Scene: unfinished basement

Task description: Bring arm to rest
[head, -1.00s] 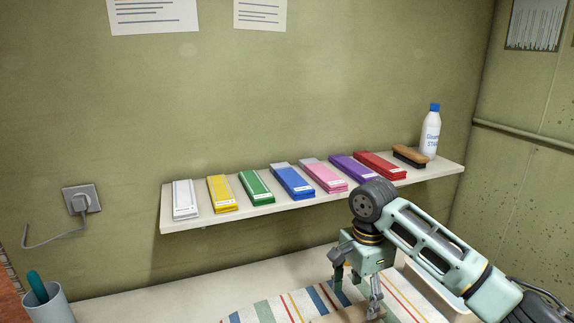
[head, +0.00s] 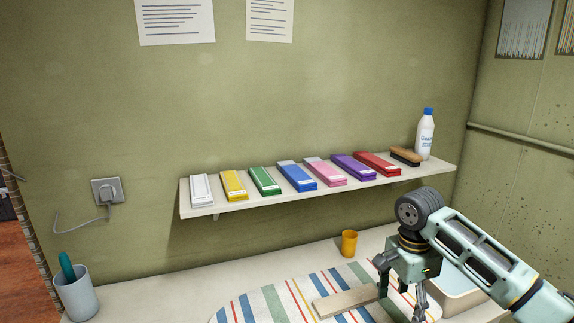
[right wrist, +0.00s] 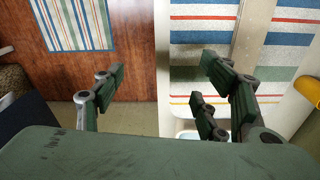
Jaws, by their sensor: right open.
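My right arm reaches in from the right in the head view. Its green gripper (head: 402,292) hangs fingers down above the right part of a striped cloth (head: 260,303). In the right wrist view the gripper (right wrist: 163,88) is open, with nothing between its fingers. A wooden board (head: 345,302) lies on the cloth, just left of the gripper; it also shows in the right wrist view (right wrist: 254,35). I cannot tell whether a finger touches it. My left gripper is not in view.
A yellow cup (head: 349,243) stands behind the cloth. A pale basin (head: 462,306) is partly hidden by my right arm. A wall shelf (head: 240,204) holds several coloured boxes, a brush (head: 405,156) and a bottle (head: 425,135). A grey cup (head: 78,298) stands at left.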

